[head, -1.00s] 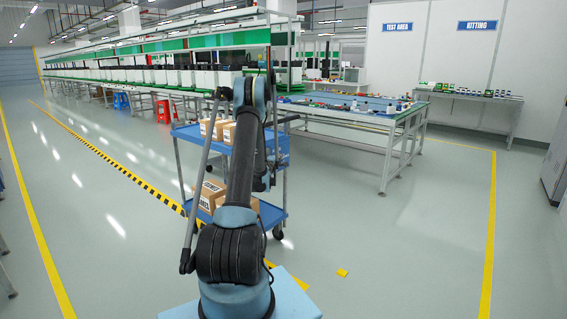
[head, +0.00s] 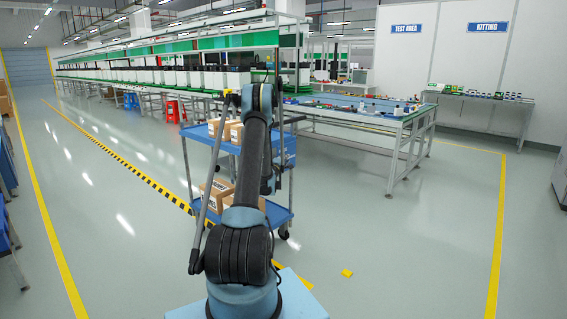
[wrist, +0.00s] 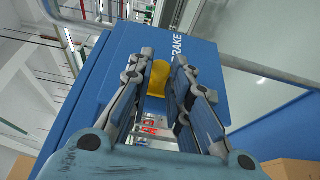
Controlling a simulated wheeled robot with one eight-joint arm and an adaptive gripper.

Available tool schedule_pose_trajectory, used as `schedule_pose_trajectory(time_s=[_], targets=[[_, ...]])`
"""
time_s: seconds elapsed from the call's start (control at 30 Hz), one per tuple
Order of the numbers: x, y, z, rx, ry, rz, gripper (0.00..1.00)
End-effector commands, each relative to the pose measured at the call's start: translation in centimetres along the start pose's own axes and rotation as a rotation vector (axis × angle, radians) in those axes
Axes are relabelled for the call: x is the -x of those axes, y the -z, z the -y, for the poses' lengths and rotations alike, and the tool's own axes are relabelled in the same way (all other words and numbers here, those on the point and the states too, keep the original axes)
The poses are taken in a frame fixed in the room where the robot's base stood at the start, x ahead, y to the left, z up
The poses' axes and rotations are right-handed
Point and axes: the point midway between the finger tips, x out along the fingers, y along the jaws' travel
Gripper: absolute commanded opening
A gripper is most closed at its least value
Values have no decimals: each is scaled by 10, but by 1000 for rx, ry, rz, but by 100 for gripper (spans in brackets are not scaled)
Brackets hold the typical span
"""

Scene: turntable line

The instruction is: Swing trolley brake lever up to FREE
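In the wrist view, the blue brake panel (wrist: 118,62) of the trolley lies in front of me, with white lettering ending in "RAKE" on it. The yellow brake lever (wrist: 160,76) shows between the fingers of my gripper (wrist: 164,58). The fingers are apart, one on each side of the lever; I cannot tell whether either touches it. In the head view, the blue trolley (head: 284,146) stands just beyond my arm, which hides my gripper and the lever.
Cardboard boxes (head: 216,190) sit on the trolley's shelves. A workbench (head: 400,125) with small parts stands to the right behind it. A long assembly line (head: 150,85) runs behind on the left.

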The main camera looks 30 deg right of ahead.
Motion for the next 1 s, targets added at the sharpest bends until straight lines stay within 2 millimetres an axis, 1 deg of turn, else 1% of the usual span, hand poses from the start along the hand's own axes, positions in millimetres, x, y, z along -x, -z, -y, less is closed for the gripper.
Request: schedule_pose_trajectory(time_s=[0.03, 0.07, 0.1, 0.47, 0.57, 0.9, 1.0], targets=[[0, -2, 1, -2, 0, 2, 28], [0, -2, 1, -1, 0, 3, 35], [0, -2, 1, -1, 0, 3, 38], [3, -1, 0, 0, 0, 2, 38], [12, -1, 0, 0, 0, 2, 38], [61, 0, 1, 0, 1, 0, 38], [69, 1, 2, 1, 1, 1, 38]])
